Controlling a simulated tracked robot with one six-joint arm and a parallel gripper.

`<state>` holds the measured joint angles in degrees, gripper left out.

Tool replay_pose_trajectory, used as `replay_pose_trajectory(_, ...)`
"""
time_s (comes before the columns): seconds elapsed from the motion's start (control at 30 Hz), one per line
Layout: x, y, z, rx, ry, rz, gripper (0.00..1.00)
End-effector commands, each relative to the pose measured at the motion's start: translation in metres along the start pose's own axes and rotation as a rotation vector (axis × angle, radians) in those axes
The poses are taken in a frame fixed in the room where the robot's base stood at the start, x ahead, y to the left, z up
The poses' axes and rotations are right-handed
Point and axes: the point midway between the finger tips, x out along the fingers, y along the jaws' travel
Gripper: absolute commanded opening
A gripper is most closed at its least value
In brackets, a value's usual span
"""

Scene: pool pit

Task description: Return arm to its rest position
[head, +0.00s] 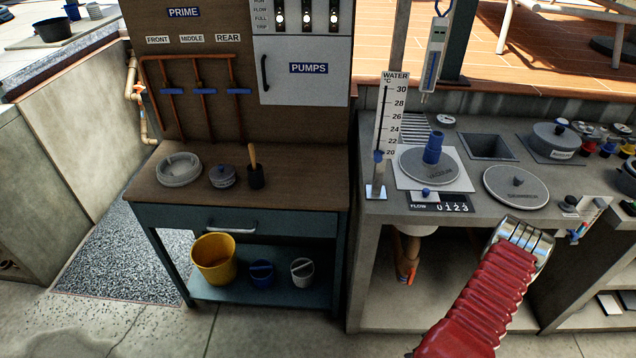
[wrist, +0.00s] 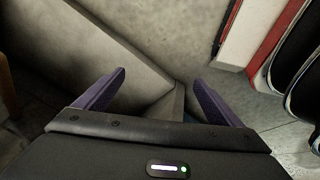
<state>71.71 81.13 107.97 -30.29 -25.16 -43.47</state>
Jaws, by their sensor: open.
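My gripper (wrist: 159,77) shows in the wrist view, with two purple fingers spread wide apart on a dark body. It is open, and nothing is between the fingers. Bare grey concrete surfaces (wrist: 185,35) lie beyond the fingertips, and I cannot tell how far away they are. In the head view I cannot make out the gripper's fingers.
In the head view, a wooden-topped workbench (head: 290,190) with a yellow bucket (head: 213,260) below stands at left. A concrete counter (head: 370,208) with round lids stands at right. A water gauge (head: 391,110) rises from it. Open concrete floor (head: 270,335) lies in front.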

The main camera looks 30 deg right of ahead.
Motion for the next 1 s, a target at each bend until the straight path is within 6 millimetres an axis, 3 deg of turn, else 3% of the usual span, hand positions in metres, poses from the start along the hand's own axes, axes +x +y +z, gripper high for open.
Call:
replay_pose_trajectory(0.23,-0.050,0.017,-0.026,0.098,-0.115,-0.035,0.89)
replay_pose_trajectory(0.53,-0.115,0.025,-0.062,0.210,-0.229,-0.051,0.89)
replay_pose_trajectory(1.0,-0.224,0.010,-0.128,0.345,-0.346,-0.045,0.89)
